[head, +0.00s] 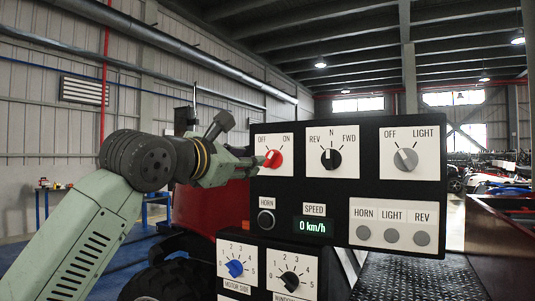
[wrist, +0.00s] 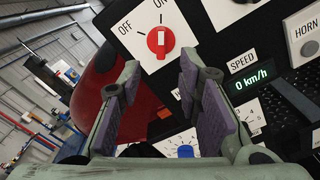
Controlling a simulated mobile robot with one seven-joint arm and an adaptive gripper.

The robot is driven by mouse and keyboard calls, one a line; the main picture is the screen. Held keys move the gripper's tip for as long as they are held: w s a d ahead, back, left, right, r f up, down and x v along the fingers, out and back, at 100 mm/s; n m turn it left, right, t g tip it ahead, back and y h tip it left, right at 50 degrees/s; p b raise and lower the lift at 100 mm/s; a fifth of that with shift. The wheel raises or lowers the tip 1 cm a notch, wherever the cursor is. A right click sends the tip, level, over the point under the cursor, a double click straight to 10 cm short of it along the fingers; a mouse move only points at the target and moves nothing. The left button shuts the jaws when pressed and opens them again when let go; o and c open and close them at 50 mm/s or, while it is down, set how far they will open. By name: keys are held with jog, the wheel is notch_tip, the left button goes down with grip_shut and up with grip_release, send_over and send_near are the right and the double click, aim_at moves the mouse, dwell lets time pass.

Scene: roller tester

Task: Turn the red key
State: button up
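The red key (head: 272,158) is a round red knob on a white OFF/ON plate at the panel's upper left. In the wrist view the red key (wrist: 159,44) sits just beyond the fingertips, near the middle. Its pale mark runs roughly upright in that view, under the word ON; I cannot tell its setting for sure. My gripper (head: 254,163) reaches in from the left, its tips close to the key. In the wrist view my gripper (wrist: 160,80) has its two purple-padded fingers apart, with nothing between them. I see no contact with the key.
The black panel also holds a REV/N/FWD selector (head: 331,158), a light switch (head: 405,159), a horn button (head: 265,221) and a speed display (head: 312,227) reading 0 km/h. A lower panel has a blue knob (head: 234,268). A red rounded body (wrist: 90,85) lies left of the panel.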

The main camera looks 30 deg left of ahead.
aim_at(269, 158)
jog(key=w+p, duration=0.3)
jog(key=w, duration=0.5)
jog(key=shift+w+a+r, duration=0.1)
jog(key=shift+w+a, duration=0.05)
jog(key=shift+w, duration=0.25)
jog(key=shift+w+p, duration=0.3)
jog(key=shift+w, duration=0.15)
grip_shut()
